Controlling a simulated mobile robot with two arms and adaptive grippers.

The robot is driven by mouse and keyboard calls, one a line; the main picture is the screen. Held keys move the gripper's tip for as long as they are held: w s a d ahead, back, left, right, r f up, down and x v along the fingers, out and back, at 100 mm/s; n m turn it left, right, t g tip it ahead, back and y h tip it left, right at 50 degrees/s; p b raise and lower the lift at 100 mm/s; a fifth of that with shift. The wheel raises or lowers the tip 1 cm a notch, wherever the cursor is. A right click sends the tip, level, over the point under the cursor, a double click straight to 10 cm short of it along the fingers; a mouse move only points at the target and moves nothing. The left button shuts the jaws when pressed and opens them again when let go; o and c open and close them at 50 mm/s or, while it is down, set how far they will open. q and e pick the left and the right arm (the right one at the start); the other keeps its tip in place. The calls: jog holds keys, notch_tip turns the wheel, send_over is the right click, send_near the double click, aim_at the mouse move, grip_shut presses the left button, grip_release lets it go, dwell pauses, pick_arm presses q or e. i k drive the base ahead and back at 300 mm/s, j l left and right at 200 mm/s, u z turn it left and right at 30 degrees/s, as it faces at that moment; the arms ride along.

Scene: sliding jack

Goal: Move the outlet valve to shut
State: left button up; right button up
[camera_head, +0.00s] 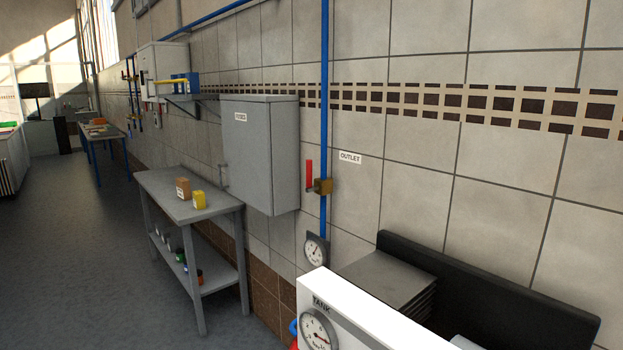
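The outlet valve (322,187) is a brass body on a vertical blue pipe (324,90) on the tiled wall. Its red lever (309,174) points upward, roughly parallel to the pipe. A white label reading OUTLET (350,157) is on the wall to the right of it. Neither of my grippers shows in the head view. Nothing touches the lever.
A grey wall cabinet (258,150) is just left of the valve. A round gauge (316,249) sits below it. A white panel marked TANK (365,315) with a dial stands in front. A grey table (160,190) holds small boxes. The floor at left is clear.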

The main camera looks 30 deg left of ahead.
aim_at(310, 188)
jog(key=i+j, duration=0.15)
jog(key=j, duration=0.15)
jog(key=i+j, duration=0.15)
jog(key=j, duration=0.15)
jog(key=i+j+z, duration=0.1)
jog(key=j, duration=0.2)
jog(key=i+j, duration=0.2)
jog(key=j, duration=0.1)
